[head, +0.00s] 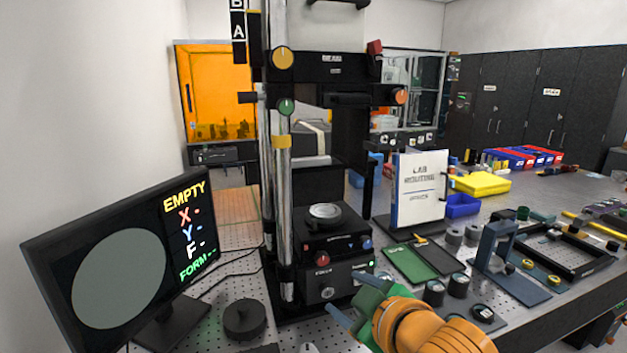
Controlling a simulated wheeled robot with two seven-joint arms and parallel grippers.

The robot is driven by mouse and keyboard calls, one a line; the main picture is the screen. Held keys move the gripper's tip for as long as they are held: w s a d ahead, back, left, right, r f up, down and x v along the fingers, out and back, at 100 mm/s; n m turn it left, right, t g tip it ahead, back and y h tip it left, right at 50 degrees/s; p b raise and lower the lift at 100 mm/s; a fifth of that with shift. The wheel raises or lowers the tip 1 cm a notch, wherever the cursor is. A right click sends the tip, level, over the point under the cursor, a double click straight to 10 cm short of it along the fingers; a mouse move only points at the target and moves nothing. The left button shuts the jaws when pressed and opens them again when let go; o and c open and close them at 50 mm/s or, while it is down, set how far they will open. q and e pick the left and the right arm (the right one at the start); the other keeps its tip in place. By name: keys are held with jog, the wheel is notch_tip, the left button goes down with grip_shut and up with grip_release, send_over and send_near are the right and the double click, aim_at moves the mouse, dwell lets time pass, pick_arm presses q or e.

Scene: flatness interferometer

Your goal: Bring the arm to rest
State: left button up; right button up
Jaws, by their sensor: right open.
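My right gripper (345,318) reaches in from the bottom, with an orange arm and a green body. Its blue-grey fingers point left, they are apart, and I see nothing between them. It is in front of the black base of the interferometer (333,280), at the table's near side. The interferometer stands upright with chrome columns and a stage carrying a round metal piece (325,212). The monitor (125,260) on the left shows a grey disc and the word EMPTY. My left gripper is not in the picture.
A black round knob-like weight (245,319) sits left of the base. Right of it are a green mat (410,262), small dark cylinders (434,292), a blue-grey stand (497,245) and a white binder (418,190). A yellow tray (482,183) lies farther back.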

jog(key=s+d+f+m+g+h, duration=0.1)
jog(key=s+d+f+m+g, duration=0.2)
jog(key=f, duration=0.6)
jog(key=s+d+f+m+g+h, duration=0.1)
jog(key=s+d+f+m, duration=0.15)
jog(key=s+f, duration=0.55)
jog(key=s+d+f+m+g+h, duration=0.2)
jog(key=s+d+f+m+g, duration=0.3)
jog(key=s+f, duration=0.75)
notch_tip(320, 180, down, 16)
jog(key=s+n+b, duration=0.1)
jog(key=s, duration=0.1)
jog(key=s+d+f+g, duration=0.1)
jog(key=s+d+f, duration=0.1)
jog(key=s+f, duration=1)
jog(key=shift+s+d+f+g+h+b, duration=0.15)
jog(key=shift+s+d+g+h+b, duration=0.15)
jog(key=shift+g+b, duration=0.15)
